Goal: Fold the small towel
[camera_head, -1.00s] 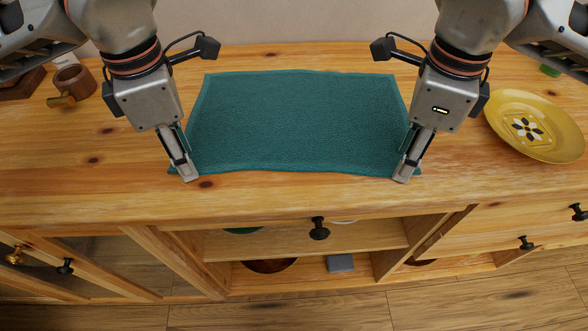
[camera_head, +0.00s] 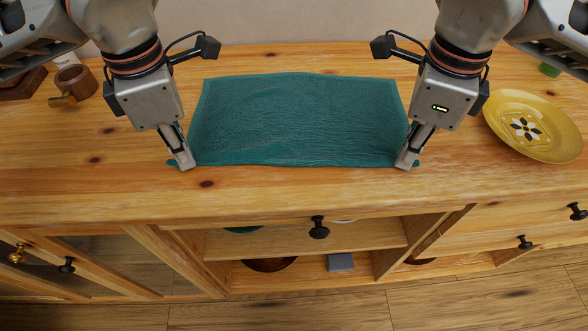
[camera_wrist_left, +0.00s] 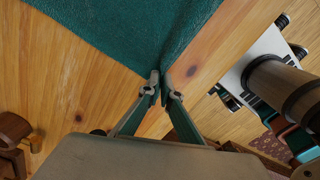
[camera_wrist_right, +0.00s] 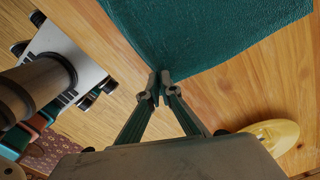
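A teal towel (camera_head: 295,120) lies spread on the wooden cabinet top, with slight ripples across it. My left gripper (camera_head: 186,166) is at its near left corner; in the left wrist view the fingertips (camera_wrist_left: 160,80) are closed together on the corner of the towel (camera_wrist_left: 135,30). My right gripper (camera_head: 404,164) is at the near right corner; in the right wrist view its fingertips (camera_wrist_right: 160,80) are closed together on that corner of the towel (camera_wrist_right: 205,30). The near edge runs between the two grippers.
A yellow plate (camera_head: 530,128) stands to the right on the cabinet top (camera_head: 300,190). A brown mug (camera_head: 75,82) stands at the far left. The strip between the towel and the cabinet's front edge is clear. Open shelves and drawers are below.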

